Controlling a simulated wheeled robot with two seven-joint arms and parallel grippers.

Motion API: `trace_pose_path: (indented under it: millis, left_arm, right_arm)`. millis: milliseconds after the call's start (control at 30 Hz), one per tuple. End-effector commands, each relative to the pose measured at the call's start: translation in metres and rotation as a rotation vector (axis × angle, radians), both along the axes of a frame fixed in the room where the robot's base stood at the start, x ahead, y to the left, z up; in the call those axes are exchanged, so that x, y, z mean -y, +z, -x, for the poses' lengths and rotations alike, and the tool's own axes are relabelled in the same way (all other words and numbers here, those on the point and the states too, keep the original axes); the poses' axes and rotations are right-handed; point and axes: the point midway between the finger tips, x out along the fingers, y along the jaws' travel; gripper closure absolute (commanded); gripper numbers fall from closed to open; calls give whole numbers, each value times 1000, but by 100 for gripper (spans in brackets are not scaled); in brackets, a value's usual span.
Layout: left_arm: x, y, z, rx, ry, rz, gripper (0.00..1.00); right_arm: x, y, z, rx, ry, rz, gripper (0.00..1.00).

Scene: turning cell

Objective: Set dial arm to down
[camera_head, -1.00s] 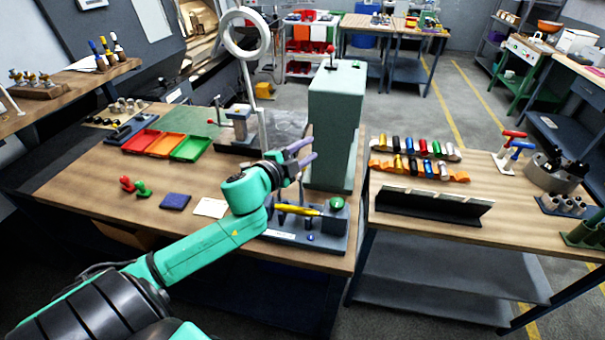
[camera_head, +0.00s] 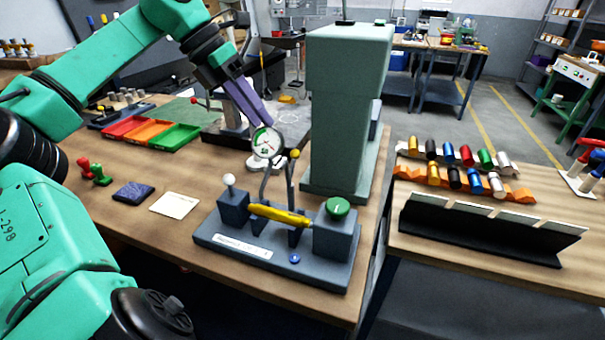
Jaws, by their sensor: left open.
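The dial gauge (camera_head: 266,143) has a round white face and stands over the rear of a dark grey fixture (camera_head: 215,238) on the wooden bench. A dark bent arm runs down from it to the fixture. Beside it rises a thin lever with a yellow ball (camera_head: 294,154). My right gripper is out of view.
A tall grey-green column (camera_head: 335,120) stands right behind the fixture. Red, orange and green trays (camera_head: 175,137) lie at the left rear. A blue pad (camera_head: 133,193) and a pale card (camera_head: 174,204) lie left of the fixture. A second bench (camera_head: 420,248) holds several coloured parts.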

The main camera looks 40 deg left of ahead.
Motion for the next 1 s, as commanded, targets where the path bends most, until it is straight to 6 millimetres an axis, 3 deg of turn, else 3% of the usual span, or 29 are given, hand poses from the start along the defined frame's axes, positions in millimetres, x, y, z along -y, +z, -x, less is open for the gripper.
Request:
trace_pose_path:
  millis: [100,200,500,833,867,967,1000]
  left_arm:
    - [11,-23,-8,-3,-6,5,59]
    - [22,-47,-18,-3,-7,6,59]
    - [48,-103,-41,-5,-5,7,59]
    - [52,-114,-45,0,-3,6,59]
    - [52,-114,-45,0,-3,6,63]
    - [52,-114,-45,0,-4,6,100]
    - [52,-114,-45,0,-4,6,100]
  right_arm:
    - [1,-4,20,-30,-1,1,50]
    - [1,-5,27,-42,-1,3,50]
    - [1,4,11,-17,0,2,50]
    - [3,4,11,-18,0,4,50]
    - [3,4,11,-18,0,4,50]
    - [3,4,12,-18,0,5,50]
    - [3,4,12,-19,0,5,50]
